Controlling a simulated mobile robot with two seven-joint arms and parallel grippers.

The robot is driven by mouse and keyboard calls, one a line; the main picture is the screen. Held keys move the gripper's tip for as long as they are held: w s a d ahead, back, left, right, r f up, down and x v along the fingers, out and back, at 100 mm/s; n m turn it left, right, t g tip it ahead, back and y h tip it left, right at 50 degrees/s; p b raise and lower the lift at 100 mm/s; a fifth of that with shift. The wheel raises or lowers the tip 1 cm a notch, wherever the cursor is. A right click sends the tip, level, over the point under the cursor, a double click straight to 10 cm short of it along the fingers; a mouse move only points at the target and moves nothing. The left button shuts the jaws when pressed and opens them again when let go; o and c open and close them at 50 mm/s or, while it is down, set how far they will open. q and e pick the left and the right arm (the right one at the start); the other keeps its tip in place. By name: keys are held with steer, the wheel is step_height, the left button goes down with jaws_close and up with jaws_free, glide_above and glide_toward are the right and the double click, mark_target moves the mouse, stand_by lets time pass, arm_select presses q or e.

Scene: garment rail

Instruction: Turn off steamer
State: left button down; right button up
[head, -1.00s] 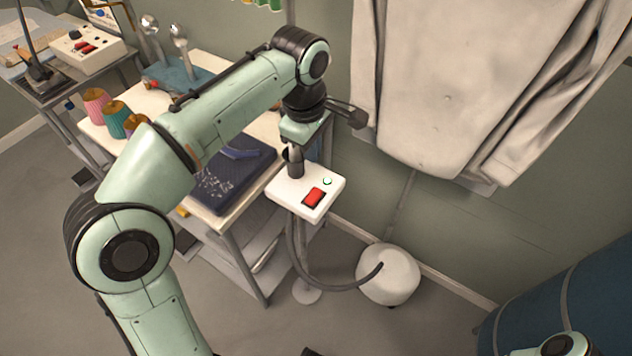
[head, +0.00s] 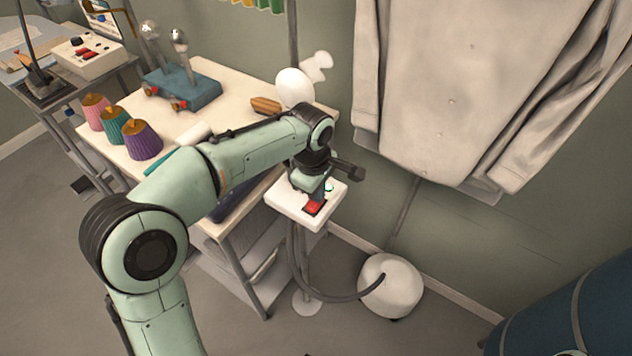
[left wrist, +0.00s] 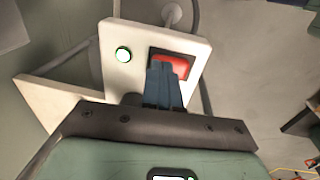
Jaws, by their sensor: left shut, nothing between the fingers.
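The steamer's white control box (head: 285,207) stands on a pole beside the table, with a red rocker switch (head: 313,208) and a round green-ringed light (head: 328,187) on top. My left gripper (head: 318,198) points down over the box, its fingertips at the red switch. In the left wrist view, the closed blue fingers (left wrist: 165,82) overlap the lower left part of the red switch (left wrist: 183,66). The light (left wrist: 123,54) glows green at its rim. Whether the fingertips touch the switch I cannot tell. The steamer's white round base (head: 390,286) sits on the floor.
A grey hose (head: 330,296) runs from the pole to the base. A white shirt (head: 430,100) hangs at the right. The table (head: 245,85) holds thread cones (head: 117,125) and a blue stand (head: 185,92). A blue barrel (head: 560,310) stands at lower right.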

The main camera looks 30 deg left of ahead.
arm_select(q)
steer(key=shift+f, duration=0.25)
steer(key=shift+f, duration=0.2)
stand_by(0.3)
